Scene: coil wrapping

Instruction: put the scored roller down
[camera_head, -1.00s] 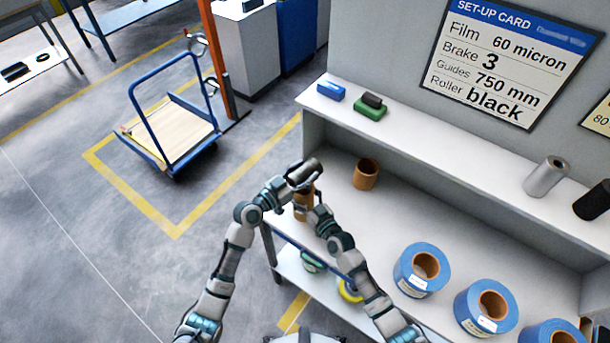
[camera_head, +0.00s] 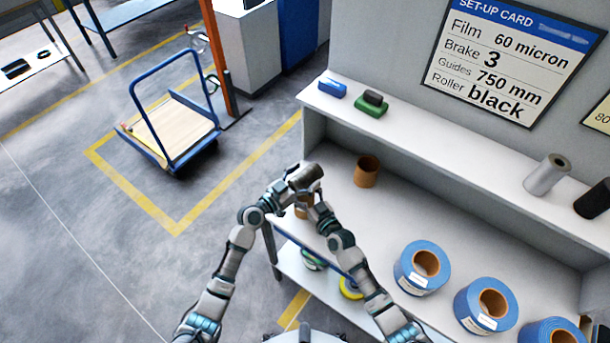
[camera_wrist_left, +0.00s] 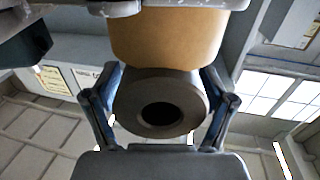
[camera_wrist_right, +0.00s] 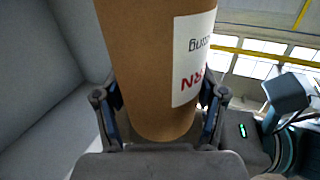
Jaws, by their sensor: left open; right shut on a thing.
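The scored roller is a dark grey cylinder (camera_head: 306,177) held out tilted at the shelf unit's left end. In the left wrist view its hollow end (camera_wrist_left: 186,87) faces the camera between the fingers of my left gripper (camera_wrist_left: 160,80), which is open. Whether the fingers touch it is unclear. A brown cardboard tube (camera_head: 301,211) is partly hidden below the roller; a brown surface (camera_wrist_left: 165,35) shows beyond the roller in the left wrist view. My right gripper (camera_wrist_right: 160,95) is shut on a brown tube (camera_wrist_right: 140,60) with a white label (camera_wrist_right: 190,60) in red and black print.
Another brown core (camera_head: 367,171) stands on the white worktop (camera_head: 390,215). Blue rolls (camera_head: 421,268) lie at the right. Blue and green blocks (camera_head: 371,108), a silver roller (camera_head: 546,175) and a black roller (camera_head: 595,200) are on the upper shelf. A trolley (camera_head: 175,130) stands left.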

